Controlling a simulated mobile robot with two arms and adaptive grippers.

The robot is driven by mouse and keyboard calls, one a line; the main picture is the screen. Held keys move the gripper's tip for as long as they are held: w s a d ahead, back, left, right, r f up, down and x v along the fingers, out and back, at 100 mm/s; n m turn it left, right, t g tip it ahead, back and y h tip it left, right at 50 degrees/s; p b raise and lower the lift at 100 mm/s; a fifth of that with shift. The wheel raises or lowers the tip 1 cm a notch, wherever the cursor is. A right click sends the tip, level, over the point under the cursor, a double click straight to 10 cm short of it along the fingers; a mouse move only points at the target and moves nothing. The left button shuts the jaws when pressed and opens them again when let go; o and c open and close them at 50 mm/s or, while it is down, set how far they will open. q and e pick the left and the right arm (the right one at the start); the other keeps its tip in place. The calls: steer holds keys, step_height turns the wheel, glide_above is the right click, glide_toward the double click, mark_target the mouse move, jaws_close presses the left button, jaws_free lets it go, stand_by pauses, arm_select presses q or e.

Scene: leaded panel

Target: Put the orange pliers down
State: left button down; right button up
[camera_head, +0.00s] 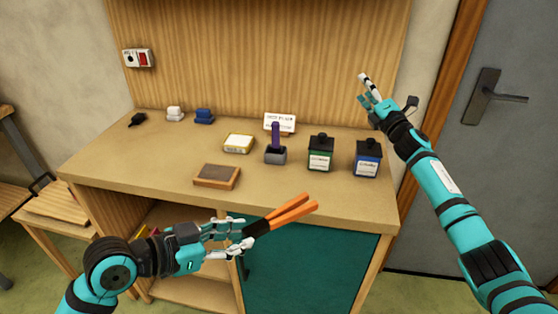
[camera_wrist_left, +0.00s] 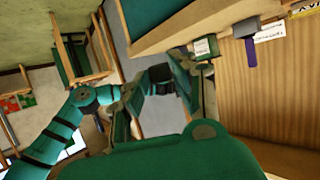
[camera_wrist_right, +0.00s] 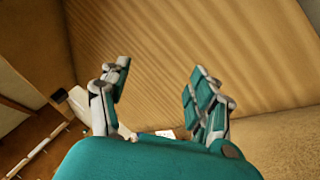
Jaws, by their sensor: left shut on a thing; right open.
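The orange pliers (camera_head: 290,212) are in my left gripper (camera_head: 238,238), in front of the workbench's front edge in the head view. The gripper is shut on their dark end, and the two orange handles point right and slightly up, a little apart. In the left wrist view a dark piece (camera_wrist_left: 162,78) sits between the fingers; the orange handles do not show there. My right gripper (camera_head: 368,90) is open and empty, raised at the right of the bench, and it also shows with its fingers apart in the right wrist view (camera_wrist_right: 160,85).
A teal cabinet door (camera_head: 310,265) is below.

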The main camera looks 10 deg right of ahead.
steer(key=s+a+r+n+g+y, duration=0.25)
steer(key=a+r+n+y, duration=0.3)
steer(key=a, duration=0.35)
steer(key=s+a+r+n+g+y, duration=0.2)
steer(key=a+r+n+g+y, duration=0.15)
steer(key=a+n+y, duration=0.45)
steer(key=s+a+r+n+g, duration=0.1)
steer(key=s+a+n+g, duration=0.3)
steer(key=a, duration=0.3)
steer(key=s+a+r+n+g, duration=0.1)
steer(key=s+a+n+g, duration=0.35)
steer(key=a, duration=0.25)
steer(key=s+a+f+n+g+h, duration=0.3)
steer(key=s+a+n+g+h, duration=0.15)
steer(key=s+a+n, duration=0.2)
steer(key=n+g+h, duration=0.2)
steer(key=n+h, duration=0.4)
steer(key=h, duration=0.7)
glide_toward(279, 210)
steer(key=f, duration=0.9)
steer(key=shift+s+a+f, duration=0.15)
steer(key=shift+s+f, duration=0.05)
